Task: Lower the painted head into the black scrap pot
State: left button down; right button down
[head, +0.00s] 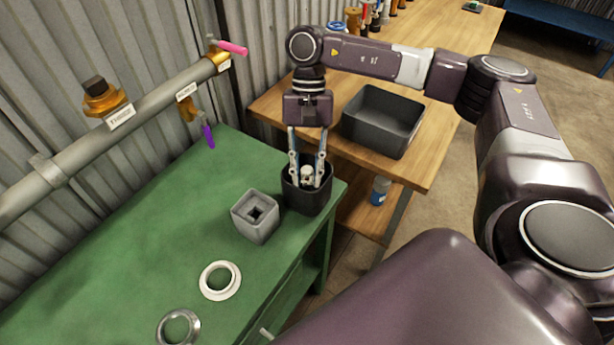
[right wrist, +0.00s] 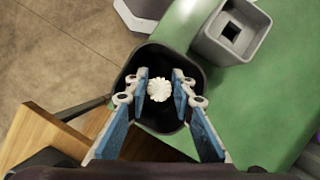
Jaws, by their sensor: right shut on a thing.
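The black scrap pot (head: 305,202) stands on the green bench near its right end. My right gripper (head: 307,179) points down into the pot's mouth, its fingers on either side of the small pale painted head (head: 307,171). The right wrist view shows the head (right wrist: 159,90) as a whitish scalloped round between the fingertips (right wrist: 159,93), inside the outline of the dark pot (right wrist: 158,54). The right gripper is shut on the head. The head's lower part and its height above the pot's floor are hidden. My left gripper is out of view.
A grey square block with a socket (head: 256,217) stands just left of the pot. A white ring (head: 220,281) and a metal ring (head: 178,328) lie nearer on the green bench. A dark grey bin (head: 382,121) sits on the wooden table behind. A pipe with valves (head: 150,108) runs along the wall.

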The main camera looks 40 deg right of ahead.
aim_at(307, 180)
jog(key=shift+f+b, duration=1.35)
jog(key=shift+f, duration=0.3)
dwell(0.5)
jog(key=c, duration=1.6)
grip_release()
